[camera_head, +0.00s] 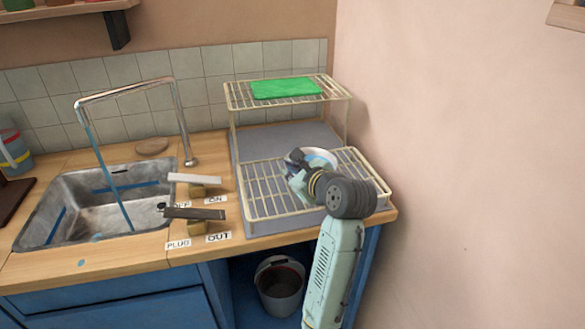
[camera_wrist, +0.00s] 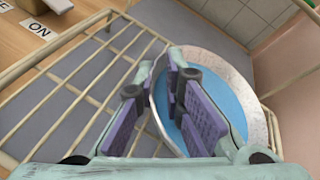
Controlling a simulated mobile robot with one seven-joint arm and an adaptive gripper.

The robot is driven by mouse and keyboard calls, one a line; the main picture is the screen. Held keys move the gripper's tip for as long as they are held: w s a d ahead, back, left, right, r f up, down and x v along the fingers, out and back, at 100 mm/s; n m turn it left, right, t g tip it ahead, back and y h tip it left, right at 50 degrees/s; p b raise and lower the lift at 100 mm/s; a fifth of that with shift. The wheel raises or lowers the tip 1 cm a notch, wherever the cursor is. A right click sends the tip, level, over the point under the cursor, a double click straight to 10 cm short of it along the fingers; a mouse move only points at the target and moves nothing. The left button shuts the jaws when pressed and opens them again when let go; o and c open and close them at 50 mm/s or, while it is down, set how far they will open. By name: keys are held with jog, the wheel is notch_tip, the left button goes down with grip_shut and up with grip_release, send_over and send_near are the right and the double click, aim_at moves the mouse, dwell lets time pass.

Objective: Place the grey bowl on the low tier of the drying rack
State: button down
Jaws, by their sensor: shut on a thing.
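The bowl (camera_head: 322,157), with a grey speckled rim and a blue inside, is at the low tier of the drying rack (camera_head: 262,202). My gripper (camera_head: 300,165) is shut on its rim. In the wrist view, one finger of my gripper (camera_wrist: 172,72) is in front of the inside of the bowl (camera_wrist: 228,78) and the other is outside its left edge. The bowl looks tilted. The low tier's cream wires (camera_wrist: 55,120) show left of and behind it. I cannot tell whether the bowl touches the wires; my gripper hides part of it.
The rack's upper tier (camera_head: 238,97) stands behind and above, with a green cloth (camera_head: 285,88) on it. A grey mat (camera_head: 282,138) lies under the rack. A sink (camera_head: 85,215) with a tall faucet is at left. A pink wall (camera_head: 450,130) rises close at right.

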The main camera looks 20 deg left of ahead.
jog(key=c, duration=2.1)
grip_release()
jog(key=shift+f, duration=0.15)
jog(key=o, duration=0.4)
